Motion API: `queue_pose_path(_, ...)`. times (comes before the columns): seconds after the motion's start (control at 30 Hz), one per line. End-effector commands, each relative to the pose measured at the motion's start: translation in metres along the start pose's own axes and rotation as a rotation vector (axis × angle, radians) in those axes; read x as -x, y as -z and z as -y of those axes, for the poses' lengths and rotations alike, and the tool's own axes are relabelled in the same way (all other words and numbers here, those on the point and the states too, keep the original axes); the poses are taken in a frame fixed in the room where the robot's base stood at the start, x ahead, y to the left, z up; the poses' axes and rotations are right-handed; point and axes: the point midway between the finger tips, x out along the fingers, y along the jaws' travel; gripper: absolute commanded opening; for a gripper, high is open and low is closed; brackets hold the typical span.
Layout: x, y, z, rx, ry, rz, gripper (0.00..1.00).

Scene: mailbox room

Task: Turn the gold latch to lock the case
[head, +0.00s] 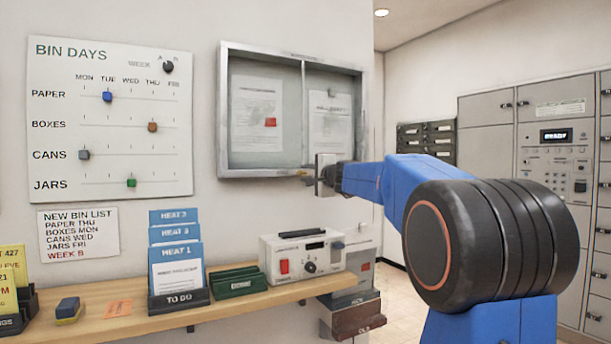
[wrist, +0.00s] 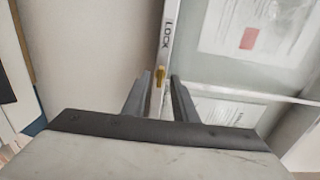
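The case (head: 224,110) is a wall-mounted, glass-fronted display case with a silver frame and notices inside. It also shows in the wrist view (wrist: 171,45), where its frame bears the word LOCK. The gold latch (wrist: 159,74) is a small piece on that frame, its long side roughly in line with the frame strip. My gripper (wrist: 160,80) is open, with one dark finger on each side of the latch. I cannot tell whether either finger touches it. In the head view my gripper (head: 312,178) is at the case's lower edge, and the latch is hard to make out.
Below is a wooden shelf (head: 120,325) with a white device (head: 300,255), a blue leaflet holder (head: 177,270) and a green rack (head: 238,283). A BIN DAYS board (head: 110,170) hangs to the left. Grey lockers (head: 487,130) stand at the right.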

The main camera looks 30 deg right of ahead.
Motion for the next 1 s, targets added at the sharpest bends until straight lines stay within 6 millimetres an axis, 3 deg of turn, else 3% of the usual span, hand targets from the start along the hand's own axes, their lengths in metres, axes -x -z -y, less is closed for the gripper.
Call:
queue_pose_path(0.43,-0.0104,0.0,-0.0001,0.0,0.0,-0.001,0.26)
queue_pose_path(0.47,-0.0104,0.0,0.0,0.0,0.0,0.0,0.23)
queue_pose_path(0.57,-0.0104,0.0,-0.0001,0.0,0.0,0.0,0.0)
queue_pose_path(1.0,-0.0103,-0.0001,-0.0005,-0.046,-0.001,0.0,0.0)
